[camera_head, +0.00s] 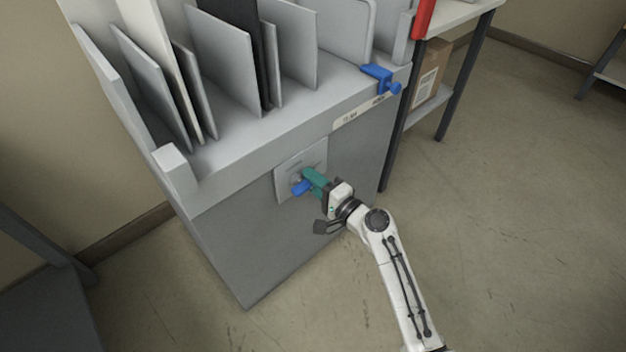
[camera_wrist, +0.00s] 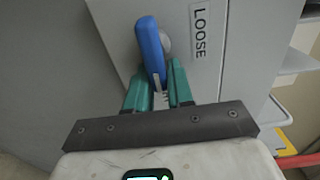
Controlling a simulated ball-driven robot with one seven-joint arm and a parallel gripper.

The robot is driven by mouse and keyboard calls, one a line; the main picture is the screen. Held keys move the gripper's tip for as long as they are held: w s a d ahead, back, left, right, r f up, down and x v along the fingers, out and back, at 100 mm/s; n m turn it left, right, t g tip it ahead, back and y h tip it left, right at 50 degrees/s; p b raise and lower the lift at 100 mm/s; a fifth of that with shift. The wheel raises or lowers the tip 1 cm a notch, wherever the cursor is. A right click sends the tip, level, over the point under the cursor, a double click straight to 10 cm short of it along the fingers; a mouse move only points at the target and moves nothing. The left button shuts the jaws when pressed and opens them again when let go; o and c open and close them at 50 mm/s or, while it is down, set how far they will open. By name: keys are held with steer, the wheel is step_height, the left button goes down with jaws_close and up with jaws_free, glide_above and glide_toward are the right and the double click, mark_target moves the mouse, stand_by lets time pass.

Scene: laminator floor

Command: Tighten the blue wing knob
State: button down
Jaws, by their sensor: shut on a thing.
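The blue wing knob (camera_head: 300,188) sits on a light square plate (camera_head: 284,180) on the front of a grey cabinet. It also shows in the wrist view (camera_wrist: 150,45), its long wing running roughly up and down in the picture. The word LOOSE is printed on a label (camera_wrist: 200,30) beside it. My gripper (camera_head: 309,181) has teal fingers, which in the wrist view (camera_wrist: 160,85) stand on both sides of the knob's lower end. It is shut on the knob. The fingers hide part of the knob in the head view.
The cabinet's top rack (camera_head: 165,160) holds several upright panels. A blue clamp (camera_head: 381,78) sits on its right front edge. To the right stands a shelf table (camera_head: 455,14) with a cardboard box (camera_head: 430,75). The floor (camera_head: 520,210) at right is clear.

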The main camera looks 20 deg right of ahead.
steer(key=shift+d+f, duration=0.1)
steer(key=c, duration=1.1)
jaws_free()
steer(key=shift+s, duration=0.1)
steer(key=p+v, duration=0.1)
steer(key=v, duration=0.9)
steer(key=shift+s+d, duration=0.1)
steer(key=shift+s, duration=0.2)
